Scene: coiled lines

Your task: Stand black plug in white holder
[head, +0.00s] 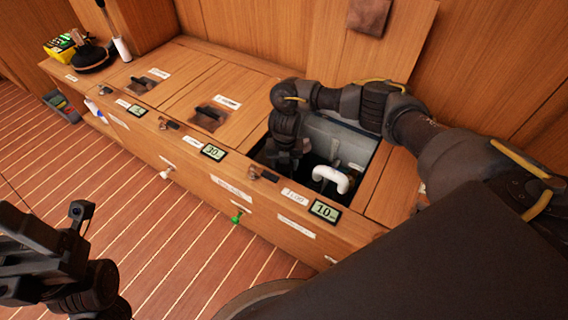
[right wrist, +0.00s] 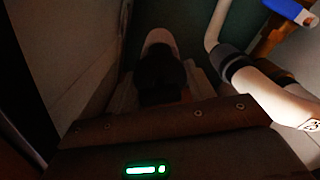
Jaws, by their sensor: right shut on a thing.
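My right gripper (head: 284,160) reaches down into an open hatch in the wooden bench, and its fingertips are partly lost in the dark. In the right wrist view it is shut on a dark rounded thing, which looks like the black plug (right wrist: 160,78). A pale rounded piece, apparently the white holder (right wrist: 159,38), shows just beyond the plug. I cannot tell whether the plug is inside it, touching it or only in front of it. My left gripper (head: 78,212) is at the lower left above the floor, away from the bench; its jaw opening is unclear.
A white bent pipe (head: 332,178) stands in the hatch right of my gripper, and shows at right in the wrist view (right wrist: 272,92). A blue-tipped handle (right wrist: 291,10) is nearby. The hatch walls are close. Displays (head: 325,210) line the bench's front edge.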

